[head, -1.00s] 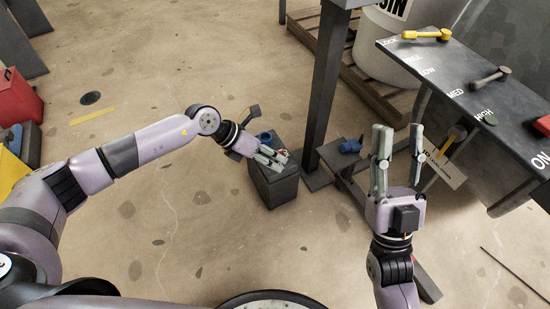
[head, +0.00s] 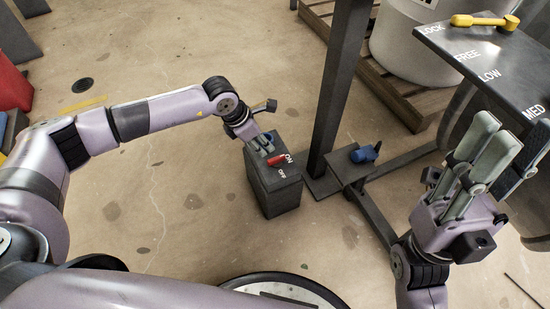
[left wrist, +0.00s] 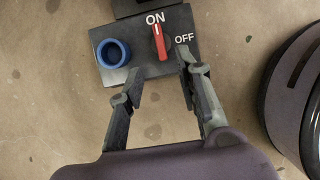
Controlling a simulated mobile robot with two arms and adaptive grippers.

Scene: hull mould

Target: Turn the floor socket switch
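The floor socket box (head: 272,196) is a dark block on the floor. Its top bears a red switch handle (head: 276,160), ON and OFF labels and a blue round socket, clear in the left wrist view (left wrist: 113,53). There the red handle (left wrist: 158,42) points up towards ON, with OFF to its right. My left gripper (left wrist: 155,76) is open at the box's near edge, its right fingertip just right of the handle, its left one below the socket. Contact cannot be told. In the head view my left gripper (head: 262,145) is over the box top. My right gripper (head: 492,140) is raised, empty and looks open.
A dark post (head: 338,85) stands right behind the box, with a foot frame carrying a blue connector (head: 364,154). A tilted panel (head: 495,60) with a yellow lever (head: 485,21) is at the upper right, near my right gripper. Floor left of the box is clear.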

